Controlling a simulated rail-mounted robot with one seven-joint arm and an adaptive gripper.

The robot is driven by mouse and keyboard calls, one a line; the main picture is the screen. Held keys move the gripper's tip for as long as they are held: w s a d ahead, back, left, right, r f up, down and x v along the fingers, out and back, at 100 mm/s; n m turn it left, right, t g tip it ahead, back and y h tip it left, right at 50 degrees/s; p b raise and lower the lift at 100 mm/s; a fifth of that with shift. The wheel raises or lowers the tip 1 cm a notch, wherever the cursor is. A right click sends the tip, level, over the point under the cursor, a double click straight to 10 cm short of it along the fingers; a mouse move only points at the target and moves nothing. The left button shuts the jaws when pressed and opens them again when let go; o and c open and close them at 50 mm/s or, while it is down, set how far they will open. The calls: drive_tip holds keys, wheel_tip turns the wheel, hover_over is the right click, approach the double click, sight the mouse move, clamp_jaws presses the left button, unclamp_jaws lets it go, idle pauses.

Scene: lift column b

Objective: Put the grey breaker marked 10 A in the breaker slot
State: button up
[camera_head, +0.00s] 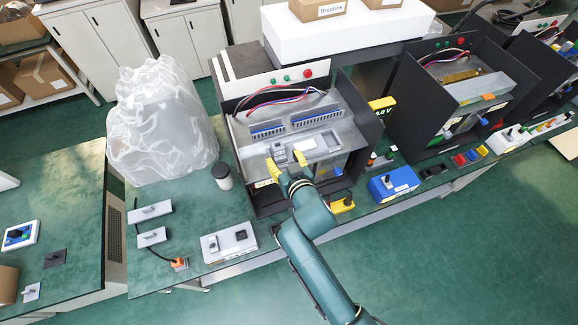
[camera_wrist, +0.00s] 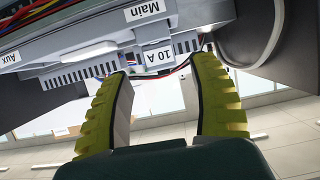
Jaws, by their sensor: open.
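The grey breaker marked 10 A (camera_wrist: 157,57) shows in the wrist view, upright with its label facing me, against the grey panel just below the Main label (camera_wrist: 145,11). How deep it sits in the breaker slot is hidden. My gripper (camera_head: 285,160) has its yellow fingers spread inside the open cabinet. In the wrist view my gripper (camera_wrist: 164,68) has a fingertip on each side of the breaker, which lies just beyond the tips with gaps showing. In the head view, a small grey block (camera_head: 279,150) on the panel is near the fingertips.
Black cabinet walls (camera_head: 358,113) stand on both sides of my gripper. Rows of blue-grey breakers (camera_head: 315,115) and coloured wires (camera_head: 285,93) lie behind it. A dark cup (camera_head: 222,178) stands left of the cabinet, and a blue box (camera_head: 393,184) to its right.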

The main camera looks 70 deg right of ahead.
drive_tip(key=v, duration=0.6)
idle(0.4)
drive_tip(key=w+a+r+n+t+y, duration=0.2)
drive_tip(key=w+a+r+t, duration=0.2)
drive_tip(key=w+a+r, duration=0.55)
drive_tip(key=w+a+r+n+t+y, duration=0.1)
drive_tip(key=w+a+r+t, duration=0.5)
drive_tip(key=r, duration=0.7)
drive_tip(key=s+a+r+n+t+y, duration=0.25)
drive_tip(key=a+r, duration=0.35)
drive_tip(key=r, duration=0.3)
drive_tip(key=s+a+r+n+t+y, duration=0.15)
drive_tip(key=a+r+n+y, duration=0.25)
drive_tip(key=a+r, duration=0.45)
wheel_tip(320, 180, up, 13)
drive_tip(key=d+p, duration=0.1)
drive_tip(key=p, duration=1.1)
drive_tip(key=shift+w+d+f+y, duration=0.2)
drive_tip(key=shift+w+d+y, duration=0.05)
drive_tip(key=shift+y, duration=0.1)
